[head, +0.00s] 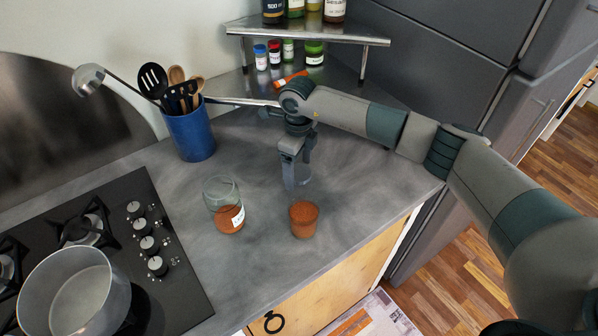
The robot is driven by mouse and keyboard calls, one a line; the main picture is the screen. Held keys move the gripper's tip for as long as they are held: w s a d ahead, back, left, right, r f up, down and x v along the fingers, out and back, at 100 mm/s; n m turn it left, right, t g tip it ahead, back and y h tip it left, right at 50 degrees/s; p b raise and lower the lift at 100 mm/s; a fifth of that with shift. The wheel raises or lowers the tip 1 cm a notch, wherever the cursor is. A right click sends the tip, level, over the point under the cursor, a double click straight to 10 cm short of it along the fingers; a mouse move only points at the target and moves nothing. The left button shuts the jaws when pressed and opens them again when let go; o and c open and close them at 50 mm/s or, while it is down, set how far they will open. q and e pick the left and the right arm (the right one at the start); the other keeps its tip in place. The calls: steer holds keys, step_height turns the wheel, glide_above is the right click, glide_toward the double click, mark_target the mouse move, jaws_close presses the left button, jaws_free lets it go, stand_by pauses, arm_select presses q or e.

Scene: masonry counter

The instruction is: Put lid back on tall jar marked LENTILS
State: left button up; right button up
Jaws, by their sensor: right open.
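A clear glass jar (224,204) stands upright on the grey counter, with no lid on its top. It has a white label and orange-red contents low down; the lettering is too small to read. To its right stands a shorter reddish-brown container (303,220); I cannot tell whether it has a lid. My right gripper (297,180) points down, open, just above and behind this container, apart from the glass jar. A pale glassy patch shows at its fingers, and I cannot make out what it is. No separate lid can be made out. My left gripper is not in view.
A blue utensil crock (190,136) stands at the back left. A hob with a steel pot (75,290) fills the lower left. A metal corner shelf (308,34) holds bottles, with small spice jars (275,54) beneath it. The counter's front edge is close to the container.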

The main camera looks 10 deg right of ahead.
mark_target(298, 172)
steer(key=c, duration=1.2)
steer(key=shift+o, duration=0.2)
steer(key=shift+r, duration=0.15)
steer(key=shift+r+b, duration=0.5)
steer(key=shift+b, duration=0.05)
step_height(298, 172, up, 2)
steer(key=shift+w+r+b, duration=0.1)
steer(key=shift+b, duration=0.7)
steer(key=s+d+r+b, duration=0.4)
steer(key=s+d+r, duration=0.3)
steer(key=s, duration=0.2)
steer(key=shift+s+r+b, duration=0.3)
